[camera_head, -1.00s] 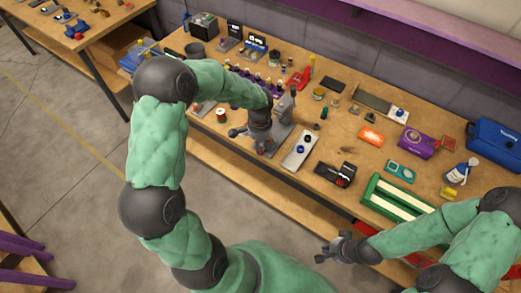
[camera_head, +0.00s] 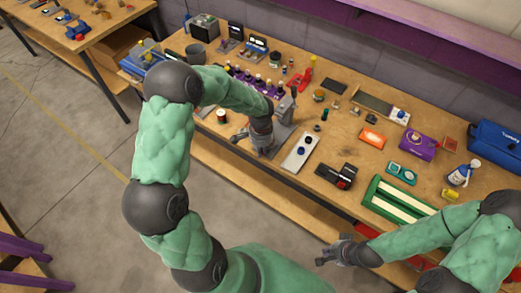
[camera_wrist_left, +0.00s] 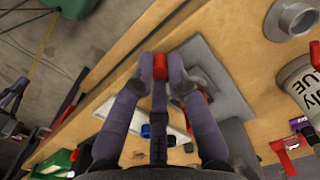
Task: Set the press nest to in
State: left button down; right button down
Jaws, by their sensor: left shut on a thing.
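The press nest is a grey device on a flat base plate (camera_head: 283,138) near the front edge of the bench, with a grey upright (camera_head: 284,108) behind my left gripper. My left gripper (camera_head: 262,151) is low at the front of this plate. In the left wrist view its fingers (camera_wrist_left: 168,75) are closed on a small red knob (camera_wrist_left: 160,66), beside the grey plate (camera_wrist_left: 215,75). The fingers and wrist hide much of the nest, so I cannot tell its exact position. My right gripper (camera_head: 326,252) hangs empty and open in front of the bench.
A black device with a red button (camera_head: 337,176) is further right. A red-and-white spool (camera_head: 221,116) stands left, and a purple rack of bottles (camera_head: 250,78) behind.

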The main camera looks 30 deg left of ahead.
pick_arm(q)
jog(key=w, duration=0.4)
jog(key=shift+w+d, duration=0.1)
jog(key=shift+d, duration=0.05)
jog(key=c, duration=1.5)
grip_release()
notch_tip(320, 180, up, 12)
